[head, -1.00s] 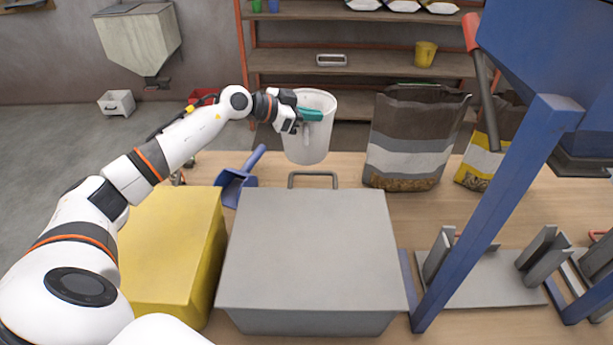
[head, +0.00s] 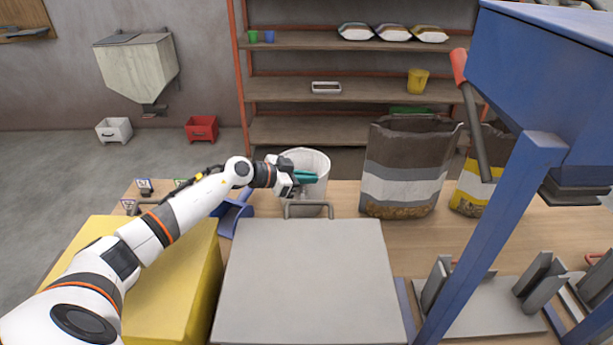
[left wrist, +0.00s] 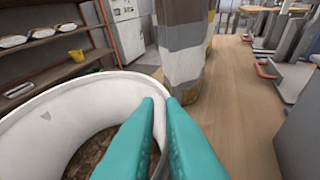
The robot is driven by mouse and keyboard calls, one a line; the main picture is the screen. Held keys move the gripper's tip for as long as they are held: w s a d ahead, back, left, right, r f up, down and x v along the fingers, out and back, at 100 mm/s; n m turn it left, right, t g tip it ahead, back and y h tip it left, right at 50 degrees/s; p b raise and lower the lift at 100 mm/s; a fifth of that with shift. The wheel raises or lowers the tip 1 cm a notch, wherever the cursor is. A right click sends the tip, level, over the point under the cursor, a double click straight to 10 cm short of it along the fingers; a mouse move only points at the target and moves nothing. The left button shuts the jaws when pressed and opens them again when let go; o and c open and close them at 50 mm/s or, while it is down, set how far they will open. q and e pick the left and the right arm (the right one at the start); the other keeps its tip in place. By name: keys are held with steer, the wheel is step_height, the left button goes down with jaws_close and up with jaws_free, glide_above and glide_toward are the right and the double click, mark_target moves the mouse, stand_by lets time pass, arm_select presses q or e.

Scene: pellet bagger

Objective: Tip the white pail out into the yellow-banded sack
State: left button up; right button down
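The white pail (head: 312,190) is upright at the back of the bench, behind the grey box's handle. Its base is partly hidden, so I cannot tell if it touches the bench. The left wrist view shows brown pellets (left wrist: 95,155) inside the pail (left wrist: 40,120). The yellow-banded sack (head: 467,192) stands open to the right, partly behind a blue post and red-ended lever. My right gripper is out of view.
A grey-banded sack (head: 402,188) stands between the pail and the yellow-banded sack. A grey box (head: 305,285) and a yellow box (head: 180,275) fill the near left. A blue scoop (head: 233,212) lies beside the pail. The blue machine post (head: 490,235) crosses the right.

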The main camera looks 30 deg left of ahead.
arm_select(q)
steer(key=o, duration=0.3)
